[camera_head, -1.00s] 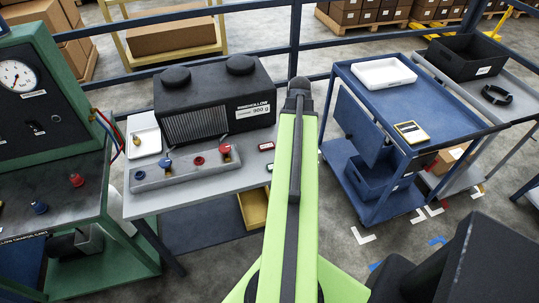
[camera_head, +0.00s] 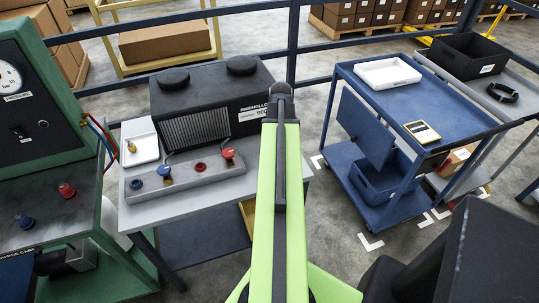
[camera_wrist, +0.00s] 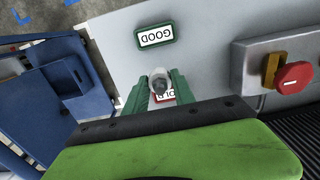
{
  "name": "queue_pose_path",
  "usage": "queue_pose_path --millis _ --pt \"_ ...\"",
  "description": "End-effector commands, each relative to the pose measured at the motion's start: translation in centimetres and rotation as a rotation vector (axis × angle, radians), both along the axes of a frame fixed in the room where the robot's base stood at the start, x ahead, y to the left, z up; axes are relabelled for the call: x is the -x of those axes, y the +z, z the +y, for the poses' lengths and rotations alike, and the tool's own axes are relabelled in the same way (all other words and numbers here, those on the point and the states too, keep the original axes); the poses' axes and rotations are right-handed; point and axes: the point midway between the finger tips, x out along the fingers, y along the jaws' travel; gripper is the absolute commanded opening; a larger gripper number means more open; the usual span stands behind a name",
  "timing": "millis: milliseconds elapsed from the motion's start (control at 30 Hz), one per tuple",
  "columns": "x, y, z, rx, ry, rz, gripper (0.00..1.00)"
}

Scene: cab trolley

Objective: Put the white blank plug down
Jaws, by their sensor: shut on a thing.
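In the wrist view the white blank plug (camera_wrist: 159,82) sits between the green fingertips of my gripper (camera_wrist: 160,86), which is shut on it. Its round end faces the camera and is grey in the middle. A green-framed plate marked GOOD (camera_wrist: 155,36) lies on the grey bench top just beyond the plug. A red-edged plate (camera_wrist: 165,96) with partly hidden lettering shows between the fingers, below the plug. How high the plug is above the bench I cannot tell. In the head view my arm hides the gripper and plug.
A grey manifold (camera_head: 187,180) with red and blue knobs stands on the bench (camera_head: 190,213); a red knob (camera_wrist: 294,77) shows at right in the wrist view. A black machine (camera_head: 212,103) and white tray (camera_head: 141,149) stand behind. A blue trolley (camera_head: 387,91) stands right.

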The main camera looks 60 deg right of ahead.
Motion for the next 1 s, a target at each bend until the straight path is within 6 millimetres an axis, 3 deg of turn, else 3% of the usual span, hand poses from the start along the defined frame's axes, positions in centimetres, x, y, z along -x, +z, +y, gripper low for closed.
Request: queue_pose_path --millis 267,667,700,833,1000 --pt "-0.2 -4.2 0.2 0.000 0.004 0.000 0.00" --pt "-0.5 -4.3 0.5 0.000 0.012 0.000 0.00" --pt "-0.5 -4.1 0.5 0.000 0.013 0.000 0.36" --pt "-0.5 -4.1 0.5 0.000 0.013 0.000 0.52" --pt "-0.5 -4.1 0.5 0.000 0.013 0.000 0.52"
